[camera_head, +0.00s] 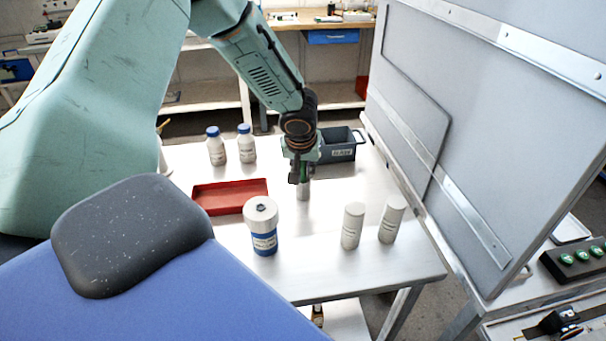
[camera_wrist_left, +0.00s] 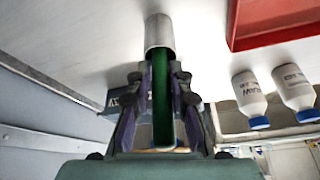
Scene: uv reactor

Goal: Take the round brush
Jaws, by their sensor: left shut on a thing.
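My left gripper (camera_head: 301,178) points down over the metal table and is shut on the round brush. In the left wrist view a long green part of the round brush (camera_wrist_left: 163,115) runs between the fingers of the left gripper (camera_wrist_left: 161,80). A grey cylinder (camera_wrist_left: 159,31) shows at its far end, and in the head view the cylinder (camera_head: 303,191) is just below the fingertips. I cannot tell whether the cylinder is part of the brush or a holder around it. My right gripper is not in view.
A red tray (camera_head: 230,196) lies left of the gripper, with two blue-capped bottles (camera_head: 217,148) behind it. A dark bin (camera_head: 338,147) stands close behind. A white-topped blue jar (camera_head: 263,228) and two pale cylinders (camera_head: 352,226) stand nearer. A grey panel (camera_head: 490,130) rises at right.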

